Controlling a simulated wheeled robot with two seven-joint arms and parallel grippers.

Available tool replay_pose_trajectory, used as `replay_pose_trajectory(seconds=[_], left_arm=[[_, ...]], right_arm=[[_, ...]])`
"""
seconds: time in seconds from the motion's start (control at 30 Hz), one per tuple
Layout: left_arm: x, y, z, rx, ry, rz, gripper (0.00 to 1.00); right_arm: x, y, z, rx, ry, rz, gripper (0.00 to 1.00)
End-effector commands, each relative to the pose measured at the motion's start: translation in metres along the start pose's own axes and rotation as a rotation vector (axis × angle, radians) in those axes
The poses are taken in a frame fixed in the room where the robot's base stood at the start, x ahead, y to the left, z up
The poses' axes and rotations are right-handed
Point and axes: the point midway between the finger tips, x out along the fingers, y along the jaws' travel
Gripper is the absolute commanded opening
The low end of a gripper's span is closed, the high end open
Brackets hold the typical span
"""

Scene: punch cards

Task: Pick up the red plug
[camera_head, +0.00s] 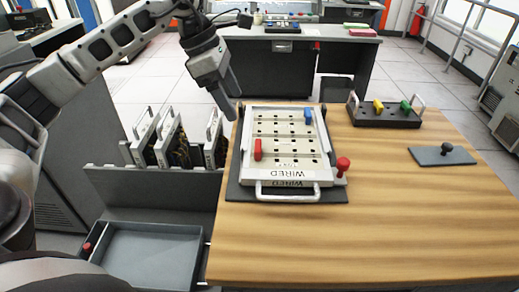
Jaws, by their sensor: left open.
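The red plug (258,149) stands on the left side of the white plugboard (288,176), which lies on the wooden table. A blue plug (308,116) stands at the board's far right corner. My left gripper (232,108) points down beside the board's far left corner, above and behind the red plug and apart from it. It is open, and I see nothing between its fingers. My right gripper is not in view.
A dark holder (385,117) with a yellow and a green plug stands at the table's back right. Near it lies a grey plate with a black knob (446,149). A red knob (343,165) rises by the board. Panels with handles (168,140) stand left of the table. The table's front is clear.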

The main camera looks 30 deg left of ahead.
Motion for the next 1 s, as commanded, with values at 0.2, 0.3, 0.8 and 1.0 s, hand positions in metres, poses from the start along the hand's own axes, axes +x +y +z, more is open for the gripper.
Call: replay_pose_trajectory(seconds=[0.2,0.3,0.8,1.0], left_arm=[[0.049,-0.001,0.001,0.001,-0.001,-0.006,0.74],[0.064,-0.001,0.001,0.001,-0.002,-0.005,0.74],[0.119,0.002,0.0,0.0,-0.003,-0.005,0.74],[0.129,0.002,0.0,0.001,-0.004,-0.003,0.74]], right_arm=[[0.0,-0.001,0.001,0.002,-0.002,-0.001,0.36],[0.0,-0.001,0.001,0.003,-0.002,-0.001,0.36],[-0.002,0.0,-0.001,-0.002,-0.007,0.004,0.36],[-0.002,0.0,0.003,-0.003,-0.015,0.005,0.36]])
